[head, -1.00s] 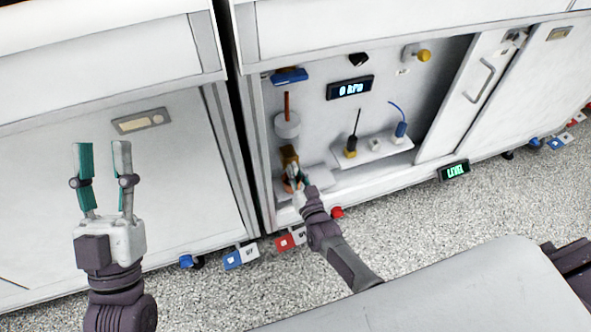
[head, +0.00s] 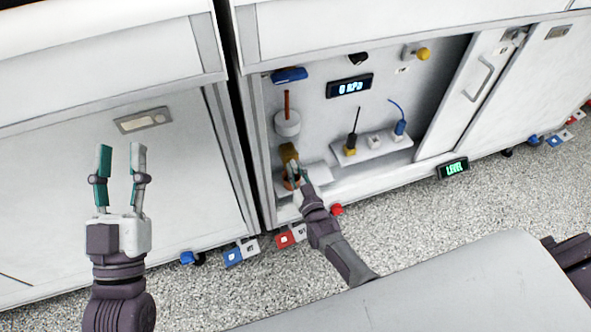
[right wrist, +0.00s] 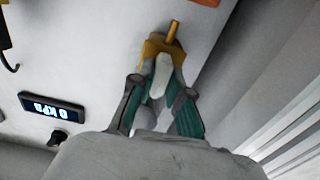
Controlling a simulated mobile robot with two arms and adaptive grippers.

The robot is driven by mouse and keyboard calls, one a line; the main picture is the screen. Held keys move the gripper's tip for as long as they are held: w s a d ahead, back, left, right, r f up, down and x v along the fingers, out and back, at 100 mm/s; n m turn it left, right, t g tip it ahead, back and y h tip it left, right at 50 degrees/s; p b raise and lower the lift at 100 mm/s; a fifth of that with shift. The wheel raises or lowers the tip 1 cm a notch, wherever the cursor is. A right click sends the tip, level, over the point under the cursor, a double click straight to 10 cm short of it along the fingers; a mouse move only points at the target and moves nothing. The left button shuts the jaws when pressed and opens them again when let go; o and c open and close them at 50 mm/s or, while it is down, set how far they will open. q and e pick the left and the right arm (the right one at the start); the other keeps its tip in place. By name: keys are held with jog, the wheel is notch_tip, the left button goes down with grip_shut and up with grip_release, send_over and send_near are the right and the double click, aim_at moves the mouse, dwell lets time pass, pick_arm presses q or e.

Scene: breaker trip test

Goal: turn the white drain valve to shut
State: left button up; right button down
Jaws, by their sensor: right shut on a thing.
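The drain valve has a brass body (head: 289,154) low at the left of the open cabinet bay in the head view. In the right wrist view its brass body (right wrist: 156,49) has a stub pointing up, and its white handle (right wrist: 162,76) lies between my fingers. My right gripper (head: 297,177) is shut on the white handle; the fingers hide part of it. How far the handle is turned is hard to tell. My left gripper (head: 121,147) is open and empty in front of the left cabinet, far from the valve.
A pressure display (head: 349,86) reads about 0 kPa. A blue handle (head: 289,75), a yellow knob (head: 424,54) and a white shelf (head: 372,148) with tools are nearby. A green LEVEL display (head: 453,168) sits at the cabinet's lower edge. Speckled floor (head: 420,220) lies in front.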

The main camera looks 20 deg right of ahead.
jog(key=c, duration=1.1)
grip_release()
jog(key=s, duration=1.2)
jog(key=shift+d, duration=0.2)
